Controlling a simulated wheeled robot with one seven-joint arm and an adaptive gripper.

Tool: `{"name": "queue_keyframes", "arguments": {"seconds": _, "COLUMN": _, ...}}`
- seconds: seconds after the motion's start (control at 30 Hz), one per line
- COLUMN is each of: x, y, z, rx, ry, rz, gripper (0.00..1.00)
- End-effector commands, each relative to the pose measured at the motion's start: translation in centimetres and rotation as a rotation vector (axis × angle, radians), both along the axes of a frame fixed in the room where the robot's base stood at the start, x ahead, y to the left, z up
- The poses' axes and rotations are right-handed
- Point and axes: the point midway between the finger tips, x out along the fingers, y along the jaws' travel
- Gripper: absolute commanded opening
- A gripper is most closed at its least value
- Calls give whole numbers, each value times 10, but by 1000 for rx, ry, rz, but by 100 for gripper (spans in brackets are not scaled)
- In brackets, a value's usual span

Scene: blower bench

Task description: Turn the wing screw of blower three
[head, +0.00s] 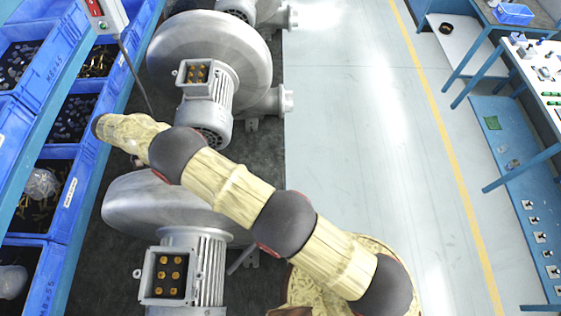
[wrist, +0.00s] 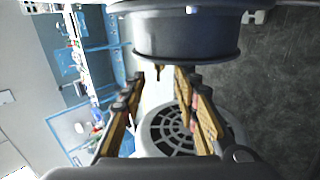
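Blowers stand in a row in the head view: a near one (head: 165,205), a middle one (head: 210,50) and a far one (head: 240,8) cut by the top edge. I cannot tell which is blower three. My arm reaches across the near blower, and my gripper is hidden under the wrist there. In the wrist view my gripper (wrist: 159,77) is open, its two fingers apart below a dark round housing (wrist: 185,38). A small brown piece (wrist: 160,70) shows between the fingertips, apparently against the housing; I cannot tell whether it is the wing screw. A fan grille (wrist: 170,130) lies behind the fingers.
Blue bins (head: 35,190) with small parts line the left side, close to my wrist. A red and white switch box (head: 105,15) hangs at the upper left. The grey floor (head: 350,110) is clear to the right, with blue workbenches (head: 480,65) beyond.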

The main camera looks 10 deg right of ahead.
Motion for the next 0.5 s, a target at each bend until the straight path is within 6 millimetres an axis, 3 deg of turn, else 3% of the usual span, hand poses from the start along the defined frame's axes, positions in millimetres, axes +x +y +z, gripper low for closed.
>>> {"name": "queue_keyframes", "arguments": {"seconds": 0.5, "x": -1, "y": -7, "z": 10, "rx": 264, "ry": -22, "rz": -1, "gripper": 31}}
